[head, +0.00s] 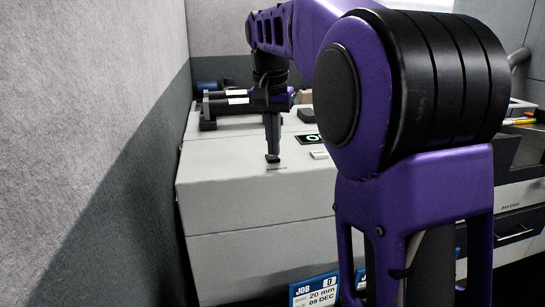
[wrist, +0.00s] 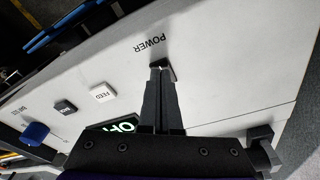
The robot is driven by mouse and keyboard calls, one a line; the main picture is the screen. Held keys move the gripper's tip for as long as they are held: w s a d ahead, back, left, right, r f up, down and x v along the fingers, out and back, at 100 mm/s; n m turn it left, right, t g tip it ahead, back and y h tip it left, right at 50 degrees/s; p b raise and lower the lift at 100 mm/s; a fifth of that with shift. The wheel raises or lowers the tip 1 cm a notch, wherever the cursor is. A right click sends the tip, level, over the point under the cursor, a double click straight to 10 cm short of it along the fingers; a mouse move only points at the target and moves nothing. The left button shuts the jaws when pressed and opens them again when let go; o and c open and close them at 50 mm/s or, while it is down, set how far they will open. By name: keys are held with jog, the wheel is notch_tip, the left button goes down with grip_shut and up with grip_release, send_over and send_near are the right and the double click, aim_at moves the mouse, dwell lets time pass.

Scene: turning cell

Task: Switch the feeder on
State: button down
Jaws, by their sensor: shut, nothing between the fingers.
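The feeder's pale top (head: 225,165) carries its controls, and it fills much of the wrist view (wrist: 215,60). In the wrist view a small black switch (wrist: 167,69) sits by the label POWER, mostly hidden by my fingertips. My gripper (wrist: 160,72) is shut and empty, pointing down with its tips at the switch; I cannot tell whether they touch it. In the head view my gripper (head: 273,158) is low over the feeder's front part. A dark display (wrist: 112,125) shows bright green letters, partly covered by my gripper; the state they spell is not fully readable.
In the wrist view, a white FEED button (wrist: 102,92), a dark button (wrist: 65,106) and a blue knob (wrist: 35,134) lie left of my gripper. In the head view a grey partition wall (head: 90,130) stands close on the left. A blue JOB card (head: 314,290) is below.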

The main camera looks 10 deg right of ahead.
aim_at(274, 158)
jog(key=shift+f+b, duration=0.3)
jog(key=shift+f, duration=0.25)
notch_tip(274, 158, up, 7)
jog(key=p, duration=0.6)
dwell(0.4)
